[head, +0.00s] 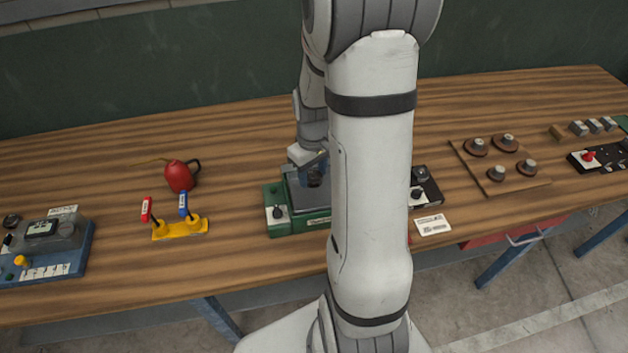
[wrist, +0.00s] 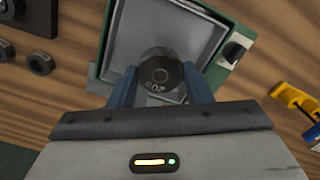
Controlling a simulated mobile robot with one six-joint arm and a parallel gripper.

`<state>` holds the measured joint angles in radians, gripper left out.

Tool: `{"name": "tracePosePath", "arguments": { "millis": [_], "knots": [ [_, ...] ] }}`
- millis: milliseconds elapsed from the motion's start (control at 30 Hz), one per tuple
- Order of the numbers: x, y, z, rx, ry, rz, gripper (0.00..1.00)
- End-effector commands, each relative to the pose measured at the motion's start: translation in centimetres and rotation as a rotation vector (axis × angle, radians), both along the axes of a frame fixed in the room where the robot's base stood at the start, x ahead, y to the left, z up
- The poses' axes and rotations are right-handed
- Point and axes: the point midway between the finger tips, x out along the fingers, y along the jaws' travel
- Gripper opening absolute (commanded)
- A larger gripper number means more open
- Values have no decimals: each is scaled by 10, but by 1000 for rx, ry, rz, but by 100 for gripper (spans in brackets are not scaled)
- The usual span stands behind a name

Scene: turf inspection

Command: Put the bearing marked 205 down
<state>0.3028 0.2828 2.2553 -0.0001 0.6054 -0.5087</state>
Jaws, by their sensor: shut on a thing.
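The bearing marked 205 (wrist: 160,72) is a dark ring with a grey centre, held between the blue fingers of my gripper (wrist: 160,92). Its number shows on the near face in the wrist view. It is in front of a grey tray surface (wrist: 130,38) on a green device (wrist: 228,80); whether it touches that surface I cannot tell. In the head view, my gripper (head: 316,172) is over the green device (head: 274,222), with the bearing small and dark between the fingers. My arm hides the device's right side.
A wooden board (head: 524,184) with several dark round parts lies to the right. A black box (head: 424,184) and a white card (head: 433,225) are just right of my arm. A yellow stand (head: 180,230) with red and blue handles and a red oil can (head: 179,176) are to the left.

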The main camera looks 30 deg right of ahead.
Motion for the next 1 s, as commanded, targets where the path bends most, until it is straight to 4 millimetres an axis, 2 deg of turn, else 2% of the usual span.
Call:
{"name": "tracePosePath", "arguments": {
  "millis": [400,767,800,1000],
  "knots": [
    [-1,-4,-45,0,-1,-10,17],
    [-1,-4,-50,-1,-2,-11,17],
    [-1,-4,-50,-1,-2,-11,45],
    [-1,-4,-49,-1,-2,-12,62]
  ]
}}
